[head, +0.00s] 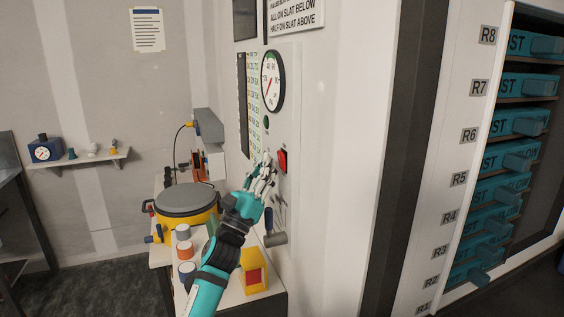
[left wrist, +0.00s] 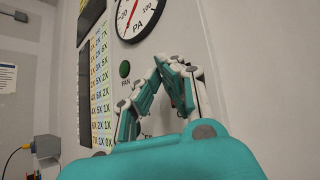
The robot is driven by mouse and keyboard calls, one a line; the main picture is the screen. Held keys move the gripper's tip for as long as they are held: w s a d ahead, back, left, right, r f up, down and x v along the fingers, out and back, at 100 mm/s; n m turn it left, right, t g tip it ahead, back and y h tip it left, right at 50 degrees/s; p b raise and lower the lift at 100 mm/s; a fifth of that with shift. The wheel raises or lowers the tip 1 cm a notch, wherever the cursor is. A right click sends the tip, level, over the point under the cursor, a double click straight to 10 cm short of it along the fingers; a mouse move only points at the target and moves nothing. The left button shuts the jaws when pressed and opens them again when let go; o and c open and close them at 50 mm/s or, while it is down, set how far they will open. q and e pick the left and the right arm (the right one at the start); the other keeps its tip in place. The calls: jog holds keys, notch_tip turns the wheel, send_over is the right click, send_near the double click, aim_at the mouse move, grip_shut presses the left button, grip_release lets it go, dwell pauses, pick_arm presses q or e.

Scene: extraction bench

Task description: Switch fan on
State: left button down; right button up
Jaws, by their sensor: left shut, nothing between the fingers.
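A round green button (left wrist: 125,69) with a label that reads FAN under it is on the white wall panel, below the dial gauge. It also shows small in the head view (head: 265,123). A red switch (head: 283,160) is lower on the same panel. My left gripper (head: 266,165) is shut and empty, in front of the panel beside the red switch and below the green button. In the left wrist view its fingertips (left wrist: 178,62) are together, to the right of the green button. My right gripper is not in view.
A round gauge (head: 271,80) and a chart (head: 254,95) are on the panel above. A bench below holds a yellow drum with a grey lid (head: 187,200), several small jars and a yellow box (head: 254,272). A rack with teal trays (head: 525,85) stands at right.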

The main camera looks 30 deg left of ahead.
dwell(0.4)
pick_arm(q)
jog(key=shift+w+d+r+b, duration=0.1)
jog(key=shift+w+d+b, duration=0.2)
jog(key=shift+w+d+b, duration=0.25)
jog(key=shift+b, duration=0.1)
dwell(1.1)
jog(key=shift+s+a+f+b, duration=0.15)
jog(key=shift+s+f+b, duration=0.1)
jog(key=shift+b, duration=0.1)
jog(key=shift+s+a, duration=0.1)
jog(key=shift+a, duration=0.1)
jog(key=s+a, duration=0.3)
jog(key=shift+s+a+f+b, duration=0.1)
jog(key=shift+s+f+b, duration=0.2)
jog(key=shift+s+b, duration=0.1)
dwell(0.3)
